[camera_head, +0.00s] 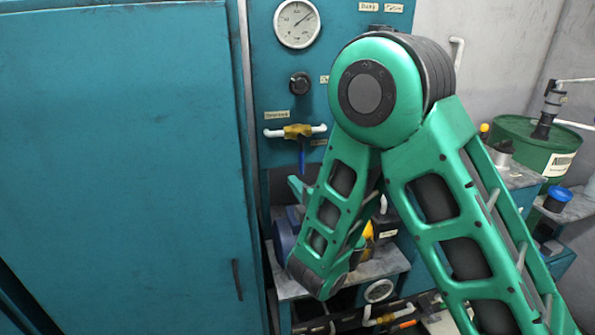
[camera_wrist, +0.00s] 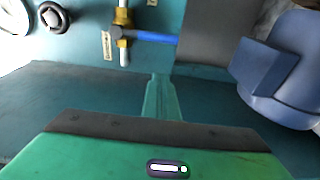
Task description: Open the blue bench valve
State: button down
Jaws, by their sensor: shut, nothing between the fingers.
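The blue bench valve has a brass body (camera_head: 298,131) on a short white horizontal pipe on the teal panel. Its blue lever (camera_head: 302,158) hangs straight down, across the pipe. In the wrist view the brass body (camera_wrist: 123,36) is at the top, with the blue lever (camera_wrist: 152,37) pointing right. My gripper (camera_wrist: 159,80) shows there as closed green fingers, below the lever in the picture and apart from it, holding nothing. In the head view a green tip of my gripper (camera_head: 296,188) shows just below the lever; my arm hides much of the rest.
A blue motor (camera_wrist: 285,75) is at right in the wrist view, partly hidden in the head view (camera_head: 284,238). A large teal cabinet door (camera_head: 120,170) fills the left. A gauge (camera_head: 297,22) and black knob (camera_head: 300,83) sit above the valve. A green drum (camera_head: 530,145) stands right.

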aim_at(301, 155)
jog(key=w, duration=0.8)
jog(key=shift+d+r, duration=0.2)
jog(key=shift+d, duration=0.05)
dwell(0.8)
jog(key=shift+w, duration=0.1)
jog(key=shift+d, duration=0.1)
